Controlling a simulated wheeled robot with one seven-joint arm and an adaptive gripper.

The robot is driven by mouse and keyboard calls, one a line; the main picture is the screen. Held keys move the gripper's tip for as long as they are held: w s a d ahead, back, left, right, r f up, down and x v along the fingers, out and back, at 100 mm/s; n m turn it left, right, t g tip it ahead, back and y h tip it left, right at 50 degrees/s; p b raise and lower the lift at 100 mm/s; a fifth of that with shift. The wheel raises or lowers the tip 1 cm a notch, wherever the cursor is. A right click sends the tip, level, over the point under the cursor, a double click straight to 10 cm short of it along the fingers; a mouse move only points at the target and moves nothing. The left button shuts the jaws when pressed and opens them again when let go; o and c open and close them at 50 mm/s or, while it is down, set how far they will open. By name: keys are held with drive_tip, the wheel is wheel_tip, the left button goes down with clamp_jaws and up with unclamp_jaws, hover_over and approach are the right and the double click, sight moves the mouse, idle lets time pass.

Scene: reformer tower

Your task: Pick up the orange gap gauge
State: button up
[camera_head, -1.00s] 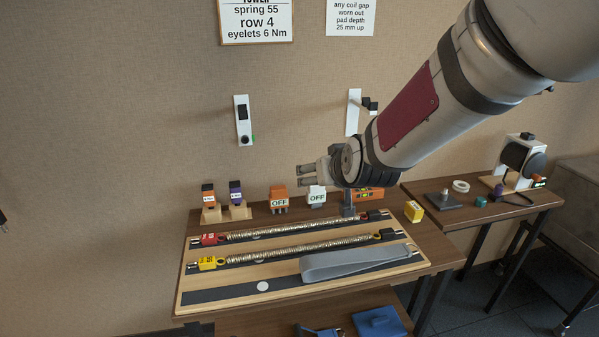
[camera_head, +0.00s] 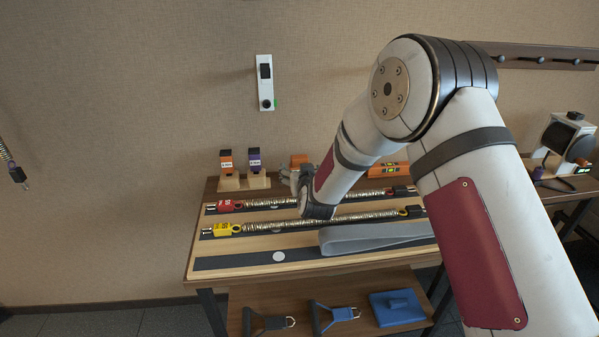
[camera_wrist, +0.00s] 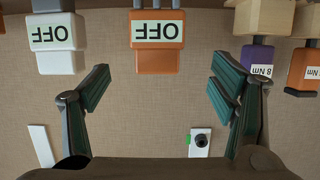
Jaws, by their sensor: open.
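An orange block marked OFF, which I take for the orange gap gauge (camera_wrist: 157,61), shows upside down at the top centre of the wrist view. In the head view the orange block (camera_head: 300,160) stands at the back of the table, partly hidden by my arm. My gripper (camera_head: 287,178) is close in front of it. In the wrist view my fingers are spread wide with the block between and beyond them. Nothing is held. I cannot tell the exact distance to the block.
A white OFF block (camera_wrist: 55,43) stands beside the orange one. Orange (camera_head: 226,162) and purple (camera_head: 254,160) tools stand on wooden holders to the left. Springs lie on the board in front, with a grey strap (camera_head: 375,237). An orange level (camera_head: 388,169) lies to the right.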

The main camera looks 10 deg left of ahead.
sight(299, 163)
drive_tip(key=shift+b+x, duration=0.5)
drive_tip(key=shift+x, duration=3.4)
drive_tip(key=shift+d+r, duration=0.1)
drive_tip(key=shift+d, duration=0.05)
drive_tip(key=shift+c, duration=0.3)
drive_tip(key=c, duration=1.3)
